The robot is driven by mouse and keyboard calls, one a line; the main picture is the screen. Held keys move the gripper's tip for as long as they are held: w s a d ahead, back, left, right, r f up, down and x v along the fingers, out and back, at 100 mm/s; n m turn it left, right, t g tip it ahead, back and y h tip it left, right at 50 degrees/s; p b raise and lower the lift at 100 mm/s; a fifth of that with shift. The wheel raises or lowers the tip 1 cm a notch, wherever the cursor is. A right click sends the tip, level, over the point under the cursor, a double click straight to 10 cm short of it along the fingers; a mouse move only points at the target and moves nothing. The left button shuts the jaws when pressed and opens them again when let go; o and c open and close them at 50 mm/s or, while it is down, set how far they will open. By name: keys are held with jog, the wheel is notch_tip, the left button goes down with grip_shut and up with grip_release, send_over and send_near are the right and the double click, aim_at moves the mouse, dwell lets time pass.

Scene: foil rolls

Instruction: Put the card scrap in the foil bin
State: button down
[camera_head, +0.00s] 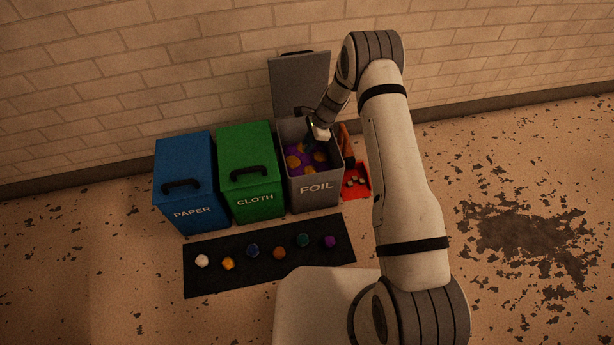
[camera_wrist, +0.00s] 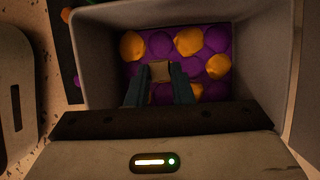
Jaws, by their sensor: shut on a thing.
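The grey foil bin (camera_head: 317,187) stands with its lid (camera_head: 299,85) raised against the wall. Purple and orange balls lie inside it, and they also show in the wrist view (camera_wrist: 189,41). My gripper (camera_head: 318,133) is at the open top of the bin. In the wrist view my gripper (camera_wrist: 160,78) points down into the bin, with its fingers shut on a small tan piece, the card scrap (camera_wrist: 160,70). The balls show below and around the scrap. How far the scrap is above them I cannot tell.
The closed blue paper bin (camera_head: 185,172) and closed green cloth bin (camera_head: 248,165) stand left of the foil bin. A red-orange tray (camera_head: 357,190) is close on its right. A dark mat (camera_head: 225,283) with several coloured lumps lies in front.

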jog(key=b, duration=0.4)
send_over(302, 174)
jog(key=d, duration=0.1)
notch_tip(302, 174, down, 11)
jog(key=shift+w+d+f, duration=0.1)
jog(key=shift+f+b, duration=0.7)
jog(key=shift+f, duration=1.15)
jog(key=shift+f, duration=0.3)
jog(key=c, duration=1.3)
grip_release()
jog(key=shift+r, duration=0.1)
